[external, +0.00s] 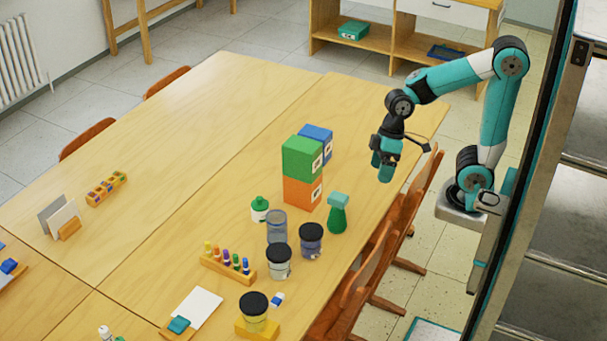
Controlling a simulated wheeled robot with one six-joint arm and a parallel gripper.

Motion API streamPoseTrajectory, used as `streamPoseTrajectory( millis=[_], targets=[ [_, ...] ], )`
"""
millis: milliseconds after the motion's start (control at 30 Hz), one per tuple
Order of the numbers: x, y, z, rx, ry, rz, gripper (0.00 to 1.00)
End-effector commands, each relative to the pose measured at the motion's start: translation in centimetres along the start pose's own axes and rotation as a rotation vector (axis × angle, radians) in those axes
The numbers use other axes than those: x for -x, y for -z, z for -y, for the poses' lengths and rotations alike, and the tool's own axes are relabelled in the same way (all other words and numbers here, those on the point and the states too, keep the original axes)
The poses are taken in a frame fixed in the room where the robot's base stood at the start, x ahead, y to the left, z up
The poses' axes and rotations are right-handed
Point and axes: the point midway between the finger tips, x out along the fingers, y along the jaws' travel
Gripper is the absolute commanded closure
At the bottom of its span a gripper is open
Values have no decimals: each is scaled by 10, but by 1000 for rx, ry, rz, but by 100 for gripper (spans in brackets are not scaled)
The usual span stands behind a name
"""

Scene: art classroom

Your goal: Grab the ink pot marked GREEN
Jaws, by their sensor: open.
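Several jars with black lids stand near the table's right edge: a clear one (279,265), a purple-blue one (311,243) and one with yellowish contents (254,316) on a yellow block. A small white-and-green pot (260,214) with a green cap stands farther back. I cannot read any label, so I cannot tell which one is marked GREEN. My gripper (385,172) is open and empty. It points down over the right part of the table, to the right of the stacked boxes and apart from all jars.
Green (300,160), orange (300,192) and blue (318,134) boxes form a block left of my gripper. A green spray bottle (337,218) and a clear bluish cup (276,227) stand among the jars. A marker rack (228,265) lies left. Chairs (372,262) line the edge.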

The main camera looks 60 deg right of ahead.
Motion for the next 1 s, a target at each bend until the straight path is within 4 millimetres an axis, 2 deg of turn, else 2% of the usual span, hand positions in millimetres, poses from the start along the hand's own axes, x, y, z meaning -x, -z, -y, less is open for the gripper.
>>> streamPoseTrajectory(
  millis=[33,200,300,400,500,600,767,1000],
  targets=[
    [-12,27,-18,-32,-28,-10,12],
    [-52,130,-92,-169,-161,-82,12],
    [-82,180,-135,-244,-238,-127,12],
    [-110,216,-171,-304,-301,-166,12],
    [-130,240,-196,-344,-347,-197,12],
    [-141,251,-210,-368,-372,-214,12],
    [-157,257,-220,-378,-383,-219,12],
    [-204,263,-241,-377,-382,-217,12]
  ],
)
